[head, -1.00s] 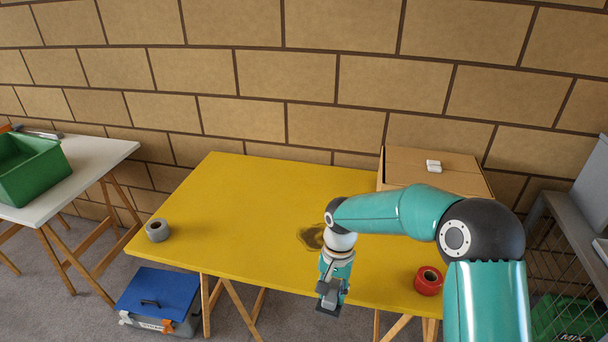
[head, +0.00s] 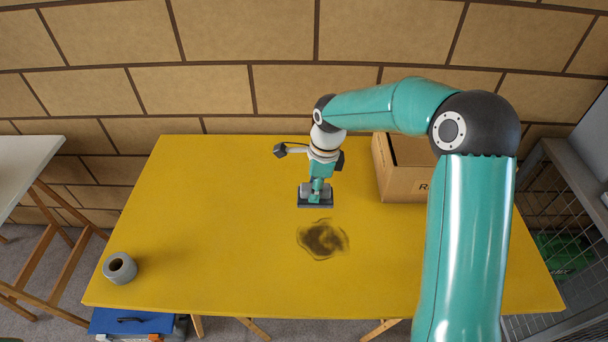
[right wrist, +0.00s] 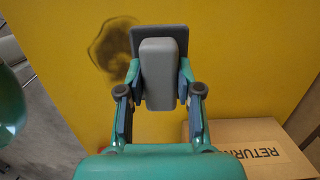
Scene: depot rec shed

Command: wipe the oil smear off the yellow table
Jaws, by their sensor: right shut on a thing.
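My right gripper (head: 318,186) is shut on the grey handle of a wiping pad (head: 316,203) with a dark flat base. In the right wrist view the fingers grip both sides of the pad's handle (right wrist: 158,72). The pad is just behind the smear in the head view, apart from it. I cannot tell whether it touches the table. My left gripper is not in view.
A cardboard box (head: 405,185) stands at the table's back right, close to my right arm. A grey tape roll (head: 120,268) lies at the left front. A blue-lidded toolbox (head: 130,322) is on the floor below.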

